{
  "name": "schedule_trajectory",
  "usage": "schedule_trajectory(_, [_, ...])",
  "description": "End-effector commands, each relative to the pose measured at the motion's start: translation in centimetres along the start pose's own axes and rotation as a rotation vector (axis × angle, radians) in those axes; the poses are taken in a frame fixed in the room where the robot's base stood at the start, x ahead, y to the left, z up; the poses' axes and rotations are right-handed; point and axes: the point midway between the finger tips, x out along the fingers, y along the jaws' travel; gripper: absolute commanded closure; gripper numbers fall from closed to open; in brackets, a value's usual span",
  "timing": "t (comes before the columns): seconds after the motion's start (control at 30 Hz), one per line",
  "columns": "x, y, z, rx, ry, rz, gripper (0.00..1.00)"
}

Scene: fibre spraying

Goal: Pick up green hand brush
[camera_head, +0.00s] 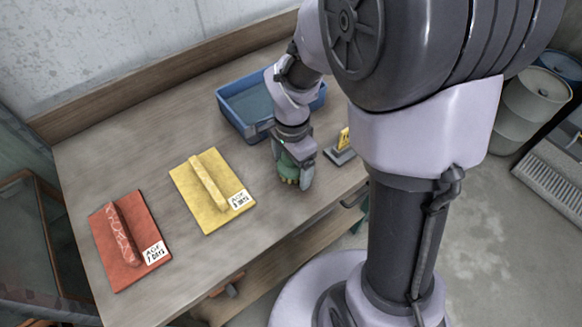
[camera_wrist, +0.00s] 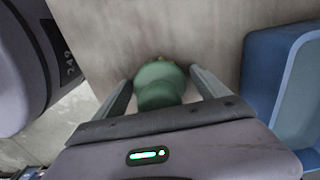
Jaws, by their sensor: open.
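The green hand brush (camera_wrist: 160,83) stands between the two fingers of my gripper (camera_wrist: 160,88) in the wrist view. Its rounded green end faces the camera, and a little of a yellowish part shows at its far edge. In the head view the brush (camera_head: 288,168) shows only partly, low under my gripper (camera_head: 292,172), near the table's front edge. The fingers are open, one on each side of it. The wrist view shows the left finger apart from it and the right finger close; I cannot tell whether that one touches.
A blue tray (camera_head: 232,112) stands just behind my gripper. A yellow board (camera_head: 212,213) and a red board (camera_head: 112,272), each with a bar and label, lie to the left. A small yellow sign (camera_head: 344,139) on a dark base stands close on the right.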

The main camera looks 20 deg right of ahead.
Motion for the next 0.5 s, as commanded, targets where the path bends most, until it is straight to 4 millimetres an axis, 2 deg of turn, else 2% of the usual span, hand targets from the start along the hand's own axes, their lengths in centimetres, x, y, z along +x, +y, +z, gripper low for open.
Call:
schedule_trajectory(0.17, [-0.15, -0.03, -0.01, 0.0, 0.001, -0.001, 0.18])
schedule_trajectory(0.5, [-0.17, -0.02, 0.0, 0.0, 0.0, -0.001, 0.84])
